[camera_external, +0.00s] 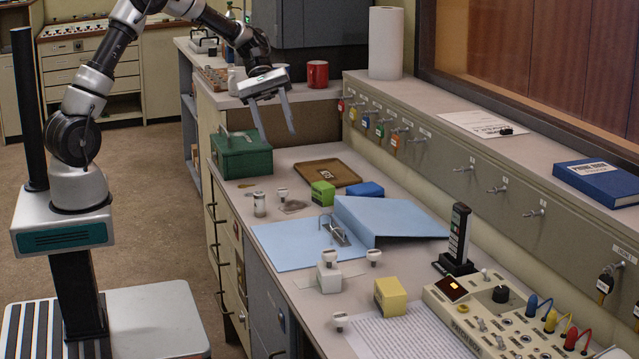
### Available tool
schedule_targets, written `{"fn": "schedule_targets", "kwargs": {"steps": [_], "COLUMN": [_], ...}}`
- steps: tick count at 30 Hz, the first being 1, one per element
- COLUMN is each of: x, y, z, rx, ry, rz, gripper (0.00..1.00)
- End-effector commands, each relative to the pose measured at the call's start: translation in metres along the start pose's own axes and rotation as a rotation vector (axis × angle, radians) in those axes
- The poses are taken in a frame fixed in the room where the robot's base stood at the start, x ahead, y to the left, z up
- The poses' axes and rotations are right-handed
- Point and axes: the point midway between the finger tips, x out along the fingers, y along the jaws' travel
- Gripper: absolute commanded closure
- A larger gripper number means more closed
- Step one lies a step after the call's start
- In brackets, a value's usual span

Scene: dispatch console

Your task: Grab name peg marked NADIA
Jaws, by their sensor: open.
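Several small pale pegs with flat heads, which look like name pegs, stand about the counter: one near the green box (283,194), one by the folder's front edge (374,256), one on a white block (330,257) and one at the front edge (340,320). Their lettering is too small to read, so I cannot tell which is marked NADIA. My gripper (278,136) is open, fingers pointing down, with nothing visible between them.
A green box (241,158), brown tray (326,173), open blue folder (290,243), green block (323,194), blue block (365,189) and yellow block (390,296) crowd the counter. A black upright device (459,235) and control panel (500,315) stand at the right. Coloured tags hang along the wall ledge.

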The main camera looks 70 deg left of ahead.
Motion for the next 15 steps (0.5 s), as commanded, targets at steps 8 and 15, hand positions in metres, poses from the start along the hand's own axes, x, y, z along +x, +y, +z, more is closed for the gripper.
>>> {"fn": "schedule_targets", "kwargs": {"steps": [8, 15], "x": [-0.095, -0.147], "y": [-0.062, -0.101], "z": [-0.054, -0.077], "rx": [-0.55, -0.813], "ry": [-0.118, -0.208], "rz": [0.406, 0.639], "gripper": [0.54, 0.54]}}
